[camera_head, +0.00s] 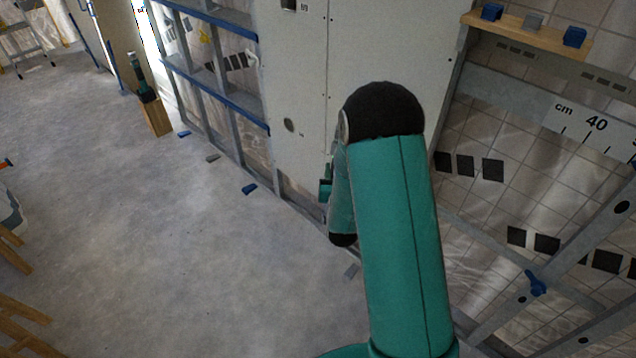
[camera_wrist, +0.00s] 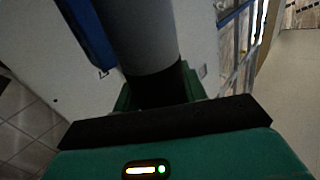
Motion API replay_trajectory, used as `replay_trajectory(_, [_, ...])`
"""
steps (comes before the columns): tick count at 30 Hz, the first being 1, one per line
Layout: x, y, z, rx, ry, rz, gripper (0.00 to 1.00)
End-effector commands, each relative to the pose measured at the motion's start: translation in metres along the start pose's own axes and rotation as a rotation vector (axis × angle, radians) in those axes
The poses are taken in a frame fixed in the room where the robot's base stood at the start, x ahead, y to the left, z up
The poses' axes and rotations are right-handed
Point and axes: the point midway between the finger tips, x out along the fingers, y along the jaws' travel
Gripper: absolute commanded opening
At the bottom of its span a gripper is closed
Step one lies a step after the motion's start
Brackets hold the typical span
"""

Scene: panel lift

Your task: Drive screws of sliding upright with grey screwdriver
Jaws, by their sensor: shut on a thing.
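In the wrist view my gripper (camera_wrist: 158,95) is shut on a thick grey cylinder with a dark lower end, which looks like the grey screwdriver (camera_wrist: 148,40). Its tip is out of sight. Behind it are a pale panel surface and a blue bar (camera_wrist: 88,32) on the left. In the head view my arm bends in front of the white panel (camera_head: 375,45), and its black joint and green link hide most of the gripper and the tool. Grey metal uprights stand at the right, one with a blue knob (camera_head: 536,284); I cannot tell which upright is the sliding one. No screw being driven is visible.
A wooden shelf (camera_head: 520,33) with blue and grey blocks is at the upper right, above a cm scale (camera_head: 590,125). A wooden block (camera_head: 157,118) holds a dark green tool at the left. Small blue and grey pieces lie along the wall. The grey floor (camera_head: 130,240) is mostly clear.

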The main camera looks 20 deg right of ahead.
Motion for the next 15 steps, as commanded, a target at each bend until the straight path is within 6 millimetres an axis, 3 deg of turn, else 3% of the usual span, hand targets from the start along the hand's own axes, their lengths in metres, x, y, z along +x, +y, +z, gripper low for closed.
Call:
replay_trajectory(1, [0.004, 0.016, -0.014, 0.021, 0.011, 0.047, 0.0])
replay_trajectory(7, [0.006, 0.083, -0.054, 0.131, 0.022, 0.255, 0.0])
replay_trajectory(15, [-0.009, 0.169, -0.107, 0.307, 0.073, 0.536, 0.0])
